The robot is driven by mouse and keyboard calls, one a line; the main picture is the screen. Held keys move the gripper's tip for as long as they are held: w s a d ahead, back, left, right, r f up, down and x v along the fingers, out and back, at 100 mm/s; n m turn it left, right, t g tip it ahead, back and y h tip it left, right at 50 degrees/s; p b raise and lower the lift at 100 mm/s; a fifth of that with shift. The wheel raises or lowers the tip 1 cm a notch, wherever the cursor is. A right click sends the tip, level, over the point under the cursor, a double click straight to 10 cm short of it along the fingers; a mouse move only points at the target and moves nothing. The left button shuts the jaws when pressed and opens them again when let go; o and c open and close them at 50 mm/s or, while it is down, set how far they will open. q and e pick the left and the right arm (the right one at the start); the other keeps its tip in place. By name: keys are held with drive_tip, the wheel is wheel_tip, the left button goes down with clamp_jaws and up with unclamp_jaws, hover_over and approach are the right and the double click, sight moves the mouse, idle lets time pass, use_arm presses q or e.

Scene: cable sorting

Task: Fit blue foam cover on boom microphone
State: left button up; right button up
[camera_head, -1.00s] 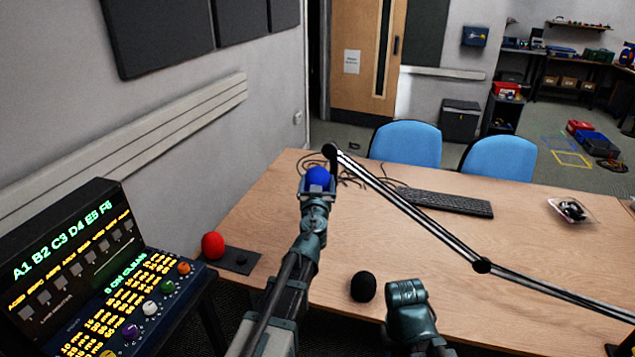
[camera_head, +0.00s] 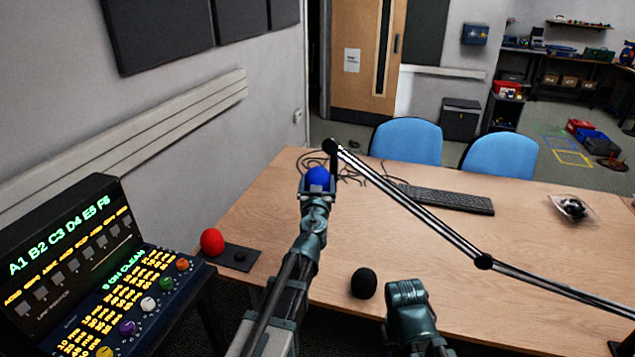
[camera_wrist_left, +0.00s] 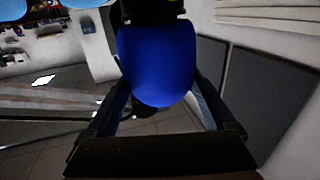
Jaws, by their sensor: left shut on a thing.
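The blue foam cover (camera_head: 318,178) is held in my left gripper (camera_head: 317,190), near the hanging end of the boom arm. It also fills the middle of the left wrist view (camera_wrist_left: 157,62), with a finger on each side. The black boom arm (camera_head: 420,215) runs from the right edge up to its tip at upper middle. The dark microphone (camera_head: 333,165) hangs at that tip, just behind and right of the cover. Whether the cover sits around it or only beside it, I cannot tell. My right gripper (camera_head: 408,292) is over the table's near edge; its jaws are not clearly visible.
A black foam ball (camera_head: 364,284) lies on the wooden table (camera_head: 440,250) near the front. A keyboard (camera_head: 448,199), cables and a clear packet (camera_head: 570,208) lie farther back. A mixer console (camera_head: 100,275) is at left.

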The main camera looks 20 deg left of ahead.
use_arm(q)
drive_tip(key=o, duration=1)
drive_tip(key=shift+r, duration=0.15)
wheel_tip(320, 180, up, 7)
drive_tip(key=p, duration=0.7)
drive_tip(key=shift+s+f, duration=0.1)
drive_tip(key=shift+f, duration=0.1)
